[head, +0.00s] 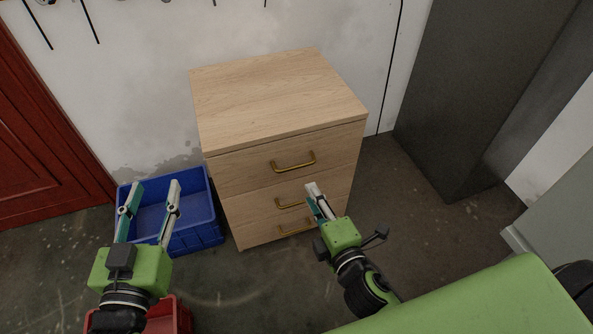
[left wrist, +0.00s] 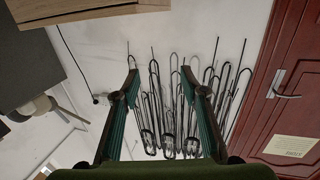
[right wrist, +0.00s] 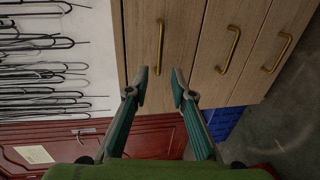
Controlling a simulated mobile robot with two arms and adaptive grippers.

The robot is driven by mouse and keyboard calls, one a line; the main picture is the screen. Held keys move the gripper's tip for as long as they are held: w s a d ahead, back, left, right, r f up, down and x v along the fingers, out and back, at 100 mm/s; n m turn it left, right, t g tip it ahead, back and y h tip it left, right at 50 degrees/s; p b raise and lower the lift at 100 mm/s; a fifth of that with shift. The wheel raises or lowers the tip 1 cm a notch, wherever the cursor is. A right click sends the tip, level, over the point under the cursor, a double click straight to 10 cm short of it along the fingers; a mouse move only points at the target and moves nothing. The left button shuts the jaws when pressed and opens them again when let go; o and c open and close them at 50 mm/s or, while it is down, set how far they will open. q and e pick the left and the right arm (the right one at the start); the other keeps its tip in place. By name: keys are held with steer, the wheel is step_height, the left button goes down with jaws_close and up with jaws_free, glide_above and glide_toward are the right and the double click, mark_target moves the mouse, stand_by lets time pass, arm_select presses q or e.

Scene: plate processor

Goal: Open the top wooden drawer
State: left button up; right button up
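The light wooden cabinet (head: 275,95) has three drawers with brass bar handles. Its top drawer (head: 240,173) is shut, and the handle (head: 293,162) is on its front. My right gripper (head: 315,194) is in front of the cabinet, seen overlapping the lower drawers in the head view. In the right wrist view, the fingers (right wrist: 158,77) are open and empty, with the top handle (right wrist: 160,46) beyond the gap between them and apart from them. My left gripper (head: 155,186) is open and empty in front of the blue crate. It also shows open in the left wrist view (left wrist: 159,66).
A blue crate (head: 208,237) stands on the floor left of the cabinet, with a red bin (head: 181,315) nearer me. A red door (head: 40,140) is at left and a dark grey cabinet (head: 475,90) at right. Black hooks (left wrist: 165,110) hang on the wall. Floor before the drawers is clear.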

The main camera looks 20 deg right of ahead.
glide_toward(297, 167)
steer(key=w, duration=0.3)
steer(key=shift+w+a+f+b, duration=0.1)
steer(key=shift+w+f+b, duration=0.3)
steer(key=shift+w, duration=0.8)
steer(key=shift+w+f+b, duration=0.35)
steer(key=shift+w, duration=0.85)
steer(key=shift+w+a+f+b, duration=0.1)
steer(key=shift+w+f+b, duration=0.3)
steer(key=shift+w, duration=0.8)
arm_select(q)
step_height(297, 167, up, 11)
steer(key=s+t+h, duration=0.2)
steer(key=t, duration=0.4)
steer(key=shift+s+d+r, duration=0.15)
steer(key=shift+s+d, duration=0.05)
steer(key=shift+d, duration=0.25)
arm_select(e)
steer(key=shift+c, duration=0.4)
jaws_close()
